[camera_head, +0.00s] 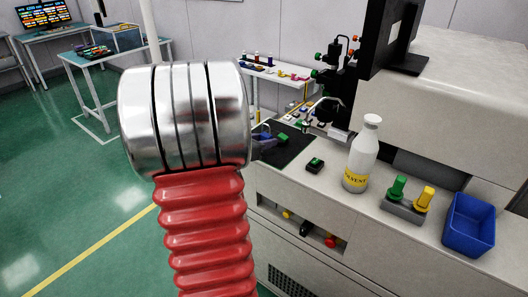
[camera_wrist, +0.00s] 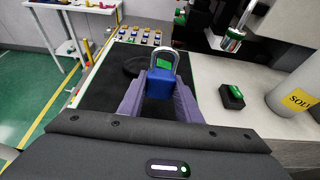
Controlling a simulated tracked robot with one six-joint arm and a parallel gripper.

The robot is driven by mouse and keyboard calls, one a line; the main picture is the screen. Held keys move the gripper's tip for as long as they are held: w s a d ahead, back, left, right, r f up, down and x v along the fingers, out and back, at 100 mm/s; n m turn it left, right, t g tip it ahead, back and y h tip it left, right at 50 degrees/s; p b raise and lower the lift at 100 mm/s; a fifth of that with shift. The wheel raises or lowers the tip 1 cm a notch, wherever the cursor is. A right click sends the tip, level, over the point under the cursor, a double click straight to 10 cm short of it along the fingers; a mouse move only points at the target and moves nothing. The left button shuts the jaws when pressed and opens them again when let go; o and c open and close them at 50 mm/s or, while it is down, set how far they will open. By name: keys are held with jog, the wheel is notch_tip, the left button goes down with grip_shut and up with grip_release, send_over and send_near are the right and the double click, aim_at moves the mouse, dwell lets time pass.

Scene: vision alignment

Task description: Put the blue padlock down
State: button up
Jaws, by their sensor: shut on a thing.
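The blue padlock (camera_wrist: 160,83) with its silver shackle is upright between the two purple fingers of my gripper (camera_wrist: 160,92) in the wrist view. My gripper is shut on its body. The padlock is over the black mat (camera_wrist: 105,88); whether it touches the mat I cannot tell. A green thing shows through the shackle, behind the padlock. In the head view a small blue shape and a green thing (camera_head: 282,138) show at the mat (camera_head: 288,153). A large silver and red ribbed part hides my gripper there.
Right of the mat stand a black box with a green button (camera_head: 315,165), a white solvent bottle (camera_head: 361,155), a grey stand (camera_head: 404,211) with green and yellow pieces, and a blue bin (camera_head: 470,225). A chrome cylinder (camera_wrist: 232,40) hangs beyond the mat's right side.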

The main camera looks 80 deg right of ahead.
aim_at(264, 156)
jog(key=shift+f, duration=1.85)
jog(key=shift+f, duration=0.1)
jog(key=o, duration=1.1)
jog(key=v, duration=1.2)
jog(key=shift+s, duration=0.15)
